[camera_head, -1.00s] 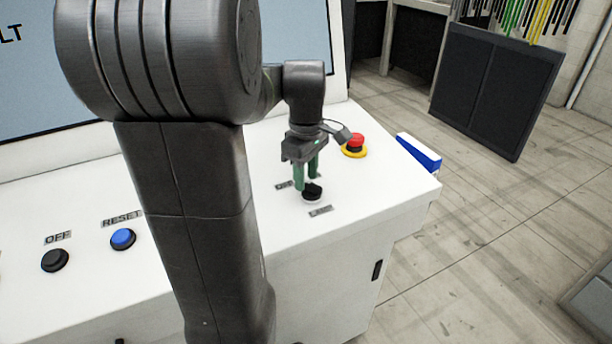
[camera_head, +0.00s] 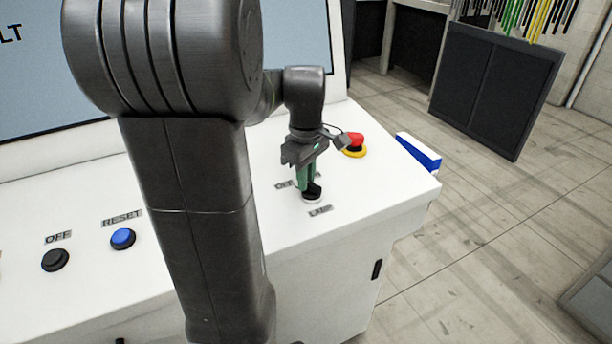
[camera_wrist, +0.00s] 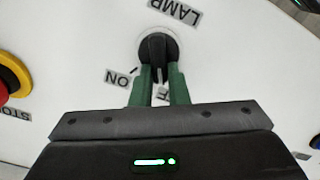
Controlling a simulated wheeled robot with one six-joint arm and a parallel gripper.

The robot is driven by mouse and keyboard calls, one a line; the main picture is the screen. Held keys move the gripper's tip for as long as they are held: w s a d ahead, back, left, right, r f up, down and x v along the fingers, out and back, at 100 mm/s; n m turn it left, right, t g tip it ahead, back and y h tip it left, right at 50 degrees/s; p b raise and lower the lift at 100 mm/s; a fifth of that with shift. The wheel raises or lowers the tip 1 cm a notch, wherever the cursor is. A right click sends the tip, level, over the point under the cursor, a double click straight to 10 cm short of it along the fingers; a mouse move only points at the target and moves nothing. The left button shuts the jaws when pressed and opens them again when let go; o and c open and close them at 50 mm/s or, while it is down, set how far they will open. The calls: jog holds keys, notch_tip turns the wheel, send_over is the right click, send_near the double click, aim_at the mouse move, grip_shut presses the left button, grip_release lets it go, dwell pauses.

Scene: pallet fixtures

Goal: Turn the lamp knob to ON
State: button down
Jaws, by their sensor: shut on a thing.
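The lamp knob (camera_wrist: 157,46) is a black rotary knob with a raised grip bar on a pale round base, on the white panel. It also shows in the head view (camera_head: 313,194), partly covered by the fingers. My gripper (camera_head: 308,186) points down at it, its green fingers shut on the grip bar. In the wrist view the fingers (camera_wrist: 159,72) close on the bar's near end. The LAMP label (camera_wrist: 174,10) lies beyond the knob. The ON label (camera_wrist: 122,77) is left of the fingers. Another label (camera_wrist: 163,92) between the fingers is mostly hidden.
A red stop button with a yellow ring (camera_head: 354,146) stands close behind and right of my gripper. A blue RESET button (camera_head: 123,238) and a black OFF button (camera_head: 55,260) lie farther left on the panel. My arm hides the panel's middle.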

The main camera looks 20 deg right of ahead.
jog(key=m, duration=0.1)
jog(key=m+p, duration=0.1)
jog(key=m, duration=0.3)
jog(key=shift+w+d, duration=0.15)
jog(key=shift+d, duration=0.2)
jog(key=m, duration=0.4)
jog(key=m+p, duration=0.1)
jog(key=m, duration=0.1)
jog(key=shift+d, duration=0.4)
jog(key=shift+m, duration=0.3)
jog(key=c, duration=1.4)
grip_release()
notch_tip(320, 180, up, 14)
jog(key=shift+b, duration=0.35)
jog(key=shift+f, duration=0.15)
